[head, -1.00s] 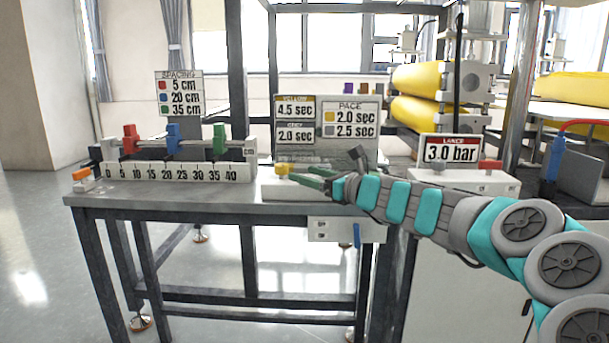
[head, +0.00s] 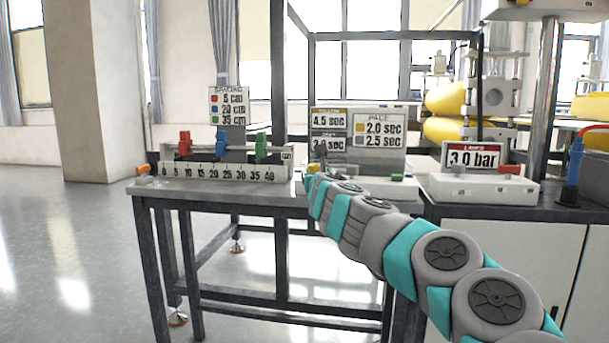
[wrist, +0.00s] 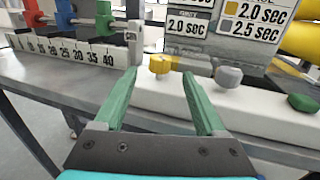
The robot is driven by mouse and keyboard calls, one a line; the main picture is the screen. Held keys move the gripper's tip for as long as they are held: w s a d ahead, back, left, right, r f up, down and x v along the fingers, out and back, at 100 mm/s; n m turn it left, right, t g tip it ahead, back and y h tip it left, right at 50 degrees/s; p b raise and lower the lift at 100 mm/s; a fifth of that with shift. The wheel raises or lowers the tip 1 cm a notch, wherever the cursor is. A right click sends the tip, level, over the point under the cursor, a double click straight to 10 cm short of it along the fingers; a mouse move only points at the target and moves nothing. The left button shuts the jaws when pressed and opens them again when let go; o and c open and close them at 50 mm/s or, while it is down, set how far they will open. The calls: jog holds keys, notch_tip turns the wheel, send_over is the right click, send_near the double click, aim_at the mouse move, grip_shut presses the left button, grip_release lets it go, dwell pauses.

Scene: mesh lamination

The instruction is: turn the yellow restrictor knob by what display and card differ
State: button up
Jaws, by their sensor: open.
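The yellow knob (wrist: 160,64) sits on the white control base, just ahead of and between my fingertips in the wrist view. My gripper (wrist: 160,74) is open, its two green fingers apart and no contact visible. The yellow display (head: 329,121) reads 4.5 sec. The grey display below it (wrist: 188,25) reads 2.0 sec. The PACE card (head: 379,129) shows 2.0 sec by a yellow square and 2.5 sec by a grey one.
A grey knob (wrist: 228,77) and a green knob (wrist: 303,102) stand right of the yellow one. The spacing rail (head: 225,171) with red, blue and green sliders is to the left. The 3.0 bar display (head: 472,157) stands right. Open floor lies left.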

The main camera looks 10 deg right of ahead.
aim_at(315, 168)
jog(key=shift+w+d+p, duration=0.15)
jog(key=shift+w+p, duration=1)
jog(key=shift+w, duration=1.3)
jog(key=shift+w+d+p, duration=0.1)
jog(key=shift+w+p, duration=0.25)
jog(key=shift+w, duration=0.25)
jog(key=shift+w+p, duration=0.45)
jog(key=shift+w, duration=0.4)
jog(key=shift+c, duration=0.3)
grip_shut()
